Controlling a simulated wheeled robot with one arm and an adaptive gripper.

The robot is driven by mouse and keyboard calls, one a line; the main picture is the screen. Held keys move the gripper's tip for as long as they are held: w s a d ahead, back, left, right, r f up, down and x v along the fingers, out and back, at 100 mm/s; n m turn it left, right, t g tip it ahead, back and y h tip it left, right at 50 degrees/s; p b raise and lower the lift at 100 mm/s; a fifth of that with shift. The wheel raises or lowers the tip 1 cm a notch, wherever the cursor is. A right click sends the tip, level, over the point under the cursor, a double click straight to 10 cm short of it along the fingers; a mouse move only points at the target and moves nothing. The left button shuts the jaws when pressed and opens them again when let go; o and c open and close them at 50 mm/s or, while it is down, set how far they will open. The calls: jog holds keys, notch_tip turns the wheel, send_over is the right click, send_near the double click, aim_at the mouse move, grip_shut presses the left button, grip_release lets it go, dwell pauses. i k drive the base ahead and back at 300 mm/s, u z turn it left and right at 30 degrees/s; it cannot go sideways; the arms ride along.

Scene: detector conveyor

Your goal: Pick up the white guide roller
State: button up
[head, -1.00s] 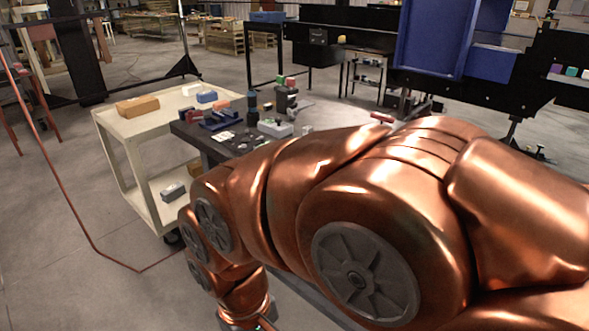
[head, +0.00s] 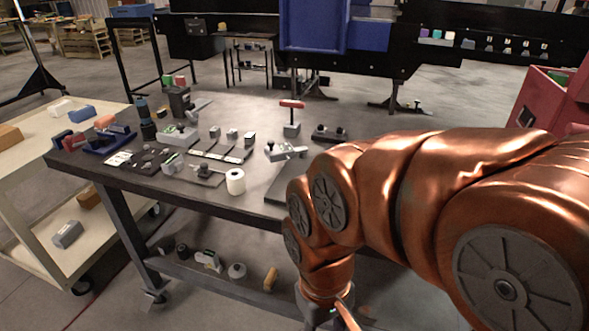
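A white roller (head: 235,182), a short cylinder with a dark hole in its top, stands upright near the front edge of the dark work table (head: 150,192). My copper arm reaches in from the right and bends down in front of the table. My gripper (head: 338,318) is at the bottom edge of the head view, below and to the right of the roller and well apart from it. Its fingers are mostly cut off by the frame, so its opening is not clear.
Several small blocks and fixtures (head: 232,136) stand on the table behind the roller. A clamp with a red handle (head: 291,118) stands further back. A cream cart (head: 20,165) is at the left and a red cabinet (head: 556,95) at the right. The lower shelf (head: 190,275) holds small parts.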

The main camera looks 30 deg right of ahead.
aim_at(236, 182)
jog(key=z, duration=0.6)
jog(key=i, duration=0.85)
jog(key=u, duration=2.1)
